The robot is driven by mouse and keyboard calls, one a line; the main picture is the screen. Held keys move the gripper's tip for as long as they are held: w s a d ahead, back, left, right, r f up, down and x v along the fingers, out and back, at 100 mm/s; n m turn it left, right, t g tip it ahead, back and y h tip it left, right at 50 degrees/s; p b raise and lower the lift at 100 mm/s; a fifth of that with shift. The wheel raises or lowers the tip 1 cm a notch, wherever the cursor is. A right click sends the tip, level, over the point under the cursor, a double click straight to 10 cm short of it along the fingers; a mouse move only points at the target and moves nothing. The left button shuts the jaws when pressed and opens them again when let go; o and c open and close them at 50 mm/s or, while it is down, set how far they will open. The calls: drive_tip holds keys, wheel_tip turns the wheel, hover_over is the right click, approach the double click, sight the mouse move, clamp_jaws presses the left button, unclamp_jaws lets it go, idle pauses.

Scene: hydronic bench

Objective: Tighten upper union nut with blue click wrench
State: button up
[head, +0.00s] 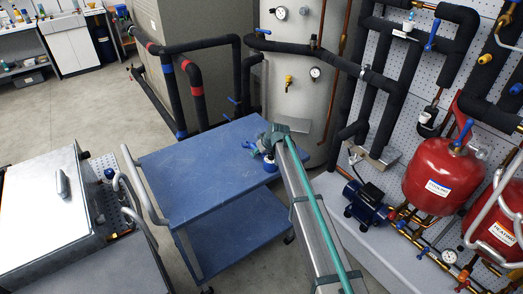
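My arm reaches from the bottom edge over the blue cart, and my gripper (268,158) is at its far end above the cart's right back corner. The gripper is small and partly hidden by my own arm, so I cannot tell whether its fingers are open or shut. Small blue parts show beside and below it; I cannot tell whether any is the blue click wrench. No upper union nut can be made out for certain. A dark blue pump (368,204) sits on the grey bench at right, with brass fittings (402,216) beside it.
The blue two-shelf cart (195,165) has a mostly bare top. A pale tank (300,90) and black insulated pipes (210,45) stand behind it. Red vessels (432,172) crowd the right. A metal case (45,215) is at left. Open floor (75,115) lies back left.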

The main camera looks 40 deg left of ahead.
drive_tip(key=shift+r, duration=0.15)
clamp_jaws()
drive_tip(key=shift+r, duration=0.15)
drive_tip(key=shift+d+r+p, duration=0.1)
drive_tip(key=shift+r+p, duration=0.25)
drive_tip(key=shift+r, duration=2.55)
